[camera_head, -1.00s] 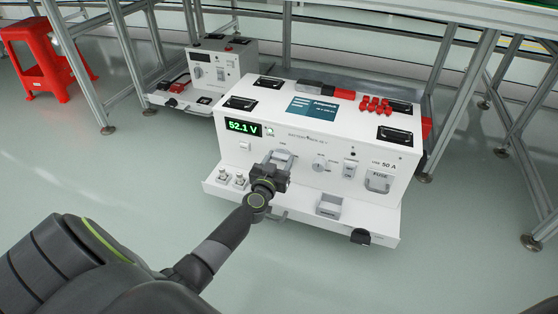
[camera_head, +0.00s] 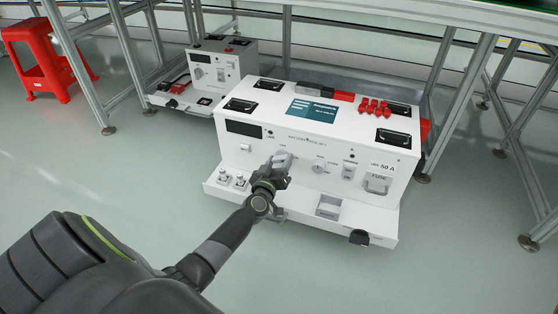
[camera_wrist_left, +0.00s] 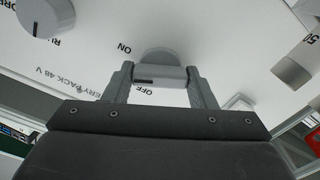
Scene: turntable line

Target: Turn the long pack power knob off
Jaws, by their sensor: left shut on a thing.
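The long battery pack (camera_head: 300,130) is a white box on the floor with a front ledge. Its display (camera_head: 243,128) is dark. My left gripper (camera_head: 279,164) reaches the front panel, and its fingers close on the grey power knob. In the left wrist view the knob (camera_wrist_left: 160,58) sits between the two fingers of my left gripper (camera_wrist_left: 162,78), with ON and OFF printed beside it. The knob's dark mark lies close to the OFF label. In the head view the gripper largely hides the knob. My right gripper is not in view.
On the same panel are a second round knob (camera_head: 319,165), a rocker switch (camera_head: 348,170) and a fuse handle (camera_head: 377,184). A smaller white pack (camera_head: 220,68) stands behind on the left. Table legs (camera_head: 447,105) flank the pack. A red stool (camera_head: 35,58) stands far left.

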